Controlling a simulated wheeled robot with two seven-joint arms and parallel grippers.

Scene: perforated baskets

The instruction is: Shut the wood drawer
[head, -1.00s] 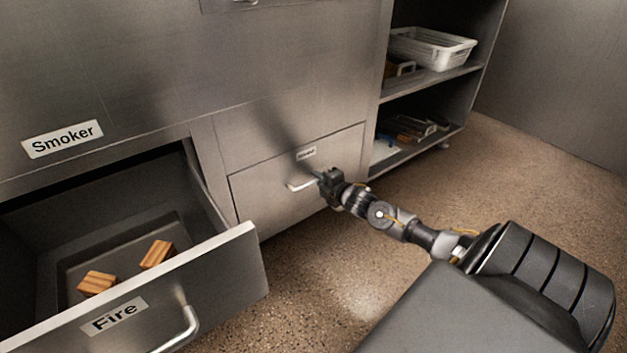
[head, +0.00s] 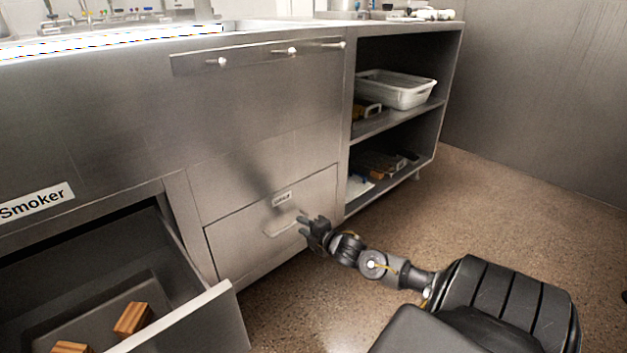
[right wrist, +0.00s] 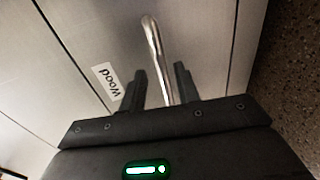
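The wood drawer (head: 240,237) sits at the lower right of the steel cabinet in the head view, and its front looks flush with the cabinet face. Its small label reads "Wood" (right wrist: 107,82) in the right wrist view. Its bar handle (head: 284,226) is just left of my right gripper (head: 304,222). In the right wrist view the handle (right wrist: 155,55) runs up from between the two fingers of my right gripper (right wrist: 159,75). The fingers are apart, with gaps beside the handle. My left gripper is not in view.
Open shelves (head: 400,125) at the right hold a white basket (head: 395,90).

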